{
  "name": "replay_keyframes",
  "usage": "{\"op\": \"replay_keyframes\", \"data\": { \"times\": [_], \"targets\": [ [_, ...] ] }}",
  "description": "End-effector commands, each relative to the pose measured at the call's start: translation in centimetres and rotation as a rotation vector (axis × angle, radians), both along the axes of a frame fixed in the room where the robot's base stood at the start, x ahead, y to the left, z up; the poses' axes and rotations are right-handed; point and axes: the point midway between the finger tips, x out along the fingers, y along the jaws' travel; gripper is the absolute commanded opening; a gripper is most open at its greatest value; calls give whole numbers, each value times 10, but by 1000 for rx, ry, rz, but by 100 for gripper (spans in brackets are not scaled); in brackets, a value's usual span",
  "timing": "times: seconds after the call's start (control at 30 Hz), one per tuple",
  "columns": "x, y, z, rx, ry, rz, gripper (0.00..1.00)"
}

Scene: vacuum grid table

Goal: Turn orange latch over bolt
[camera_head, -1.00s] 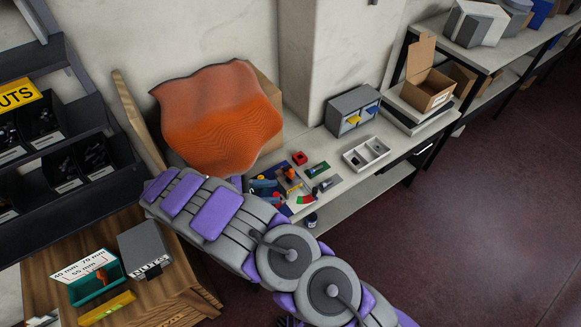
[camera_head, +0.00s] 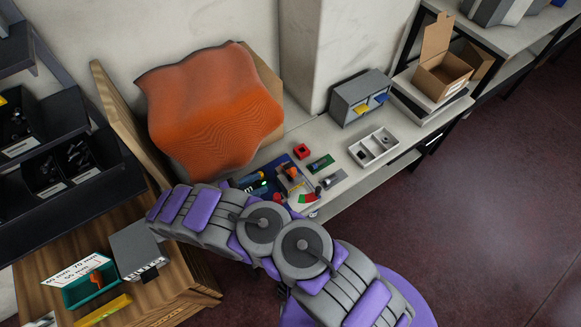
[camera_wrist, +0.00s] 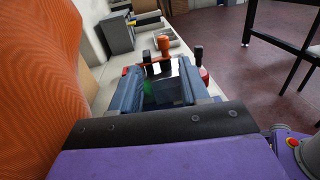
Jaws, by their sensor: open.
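A small orange upright piece, which looks like the orange latch (camera_head: 291,172), stands among parts on the bench. It also shows in the wrist view (camera_wrist: 163,45), straight beyond my gripper. I cannot make out the bolt or whether the latch lies over it. My gripper (camera_wrist: 160,88) is open, its dark blue jaws pointing toward the orange piece, with no object clearly visible between them. In the head view my gripper (camera_head: 254,183) is small and partly hidden by my arm, just left of the orange piece and apart from it.
A red block (camera_head: 301,151), a green part (camera_head: 320,163) and a grey two-compartment tray (camera_head: 374,147) lie to the right. A grey drawer box (camera_head: 360,97) stands behind. A large wavy orange panel (camera_head: 210,110) rises close on the left.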

Motion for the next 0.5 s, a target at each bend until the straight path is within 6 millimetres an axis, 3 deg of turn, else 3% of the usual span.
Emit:
{"op": "replay_keyframes", "data": {
  "times": [0.5],
  "targets": [
    [44, -83, -1, -7, 1, -3, 46]
  ]
}}
